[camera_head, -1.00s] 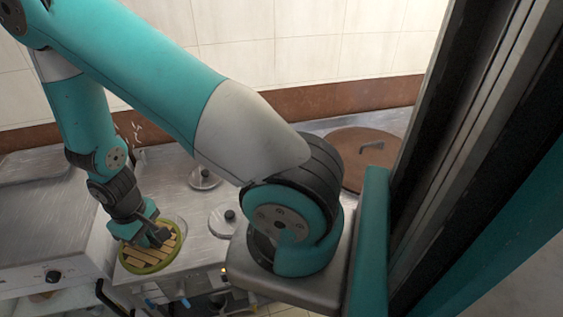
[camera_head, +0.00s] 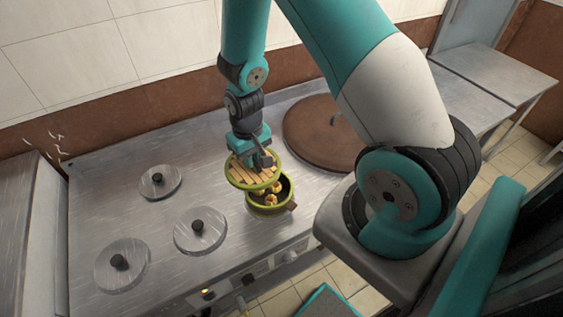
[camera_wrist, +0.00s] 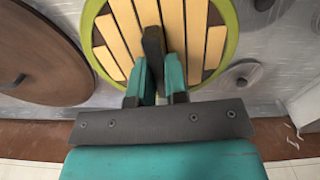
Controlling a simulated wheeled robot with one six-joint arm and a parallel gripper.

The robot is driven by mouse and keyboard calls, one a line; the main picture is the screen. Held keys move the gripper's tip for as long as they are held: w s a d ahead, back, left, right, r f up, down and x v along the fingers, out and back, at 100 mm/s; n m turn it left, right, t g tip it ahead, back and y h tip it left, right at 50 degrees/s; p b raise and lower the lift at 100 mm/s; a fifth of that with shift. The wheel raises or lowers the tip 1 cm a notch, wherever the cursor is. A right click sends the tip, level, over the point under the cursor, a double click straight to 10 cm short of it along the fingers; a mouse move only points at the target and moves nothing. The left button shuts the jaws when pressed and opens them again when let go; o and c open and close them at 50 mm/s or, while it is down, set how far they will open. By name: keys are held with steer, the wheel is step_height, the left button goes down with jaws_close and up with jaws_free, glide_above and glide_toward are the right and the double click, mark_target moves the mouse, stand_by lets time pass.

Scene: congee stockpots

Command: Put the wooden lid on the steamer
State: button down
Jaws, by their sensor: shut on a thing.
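The wooden lid (camera_head: 240,178) is round, with light slats and a green rim. My gripper (camera_head: 264,163) is shut on the lid's dark handle and holds the lid in the air. In the wrist view the lid (camera_wrist: 198,30) fills the upper middle, with the gripper fingers (camera_wrist: 160,75) closed on its handle. The steamer (camera_head: 268,209) is a green-rimmed round pot on the steel counter, with several yellowish pieces inside. The lid hangs above the steamer's left and back part, offset from it, so part of the opening shows. Whether they touch is hard to tell.
A large brown round lid (camera_head: 315,135) lies on the counter just behind and right of the steamer. Several small steel lids with black knobs (camera_head: 201,231) sit to the left. The counter's front edge with knobs (camera_head: 290,257) is close to the steamer.

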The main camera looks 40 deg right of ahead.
mark_target(266, 151)
steer(key=d+f+m+b, duration=0.1)
steer(key=d+f+b, duration=0.1)
steer(key=s+d+f+m+b, duration=0.1)
steer(key=d+f+b, duration=0.1)
steer(key=shift+s+f, duration=0.1)
step_height(266, 151, down, 5)
steer(key=b, duration=0.5)
steer(key=shift+f, duration=0.15)
steer(key=shift+a+f, duration=0.1)
steer(key=shift+f, duration=0.5)
stand_by(1.2)
steer(key=c, duration=1.4)
jaws_free()
steer(key=shift+r, duration=0.2)
step_height(266, 151, up, 11)
steer(key=p, duration=0.9)
steer(key=shift+f, duration=0.1)
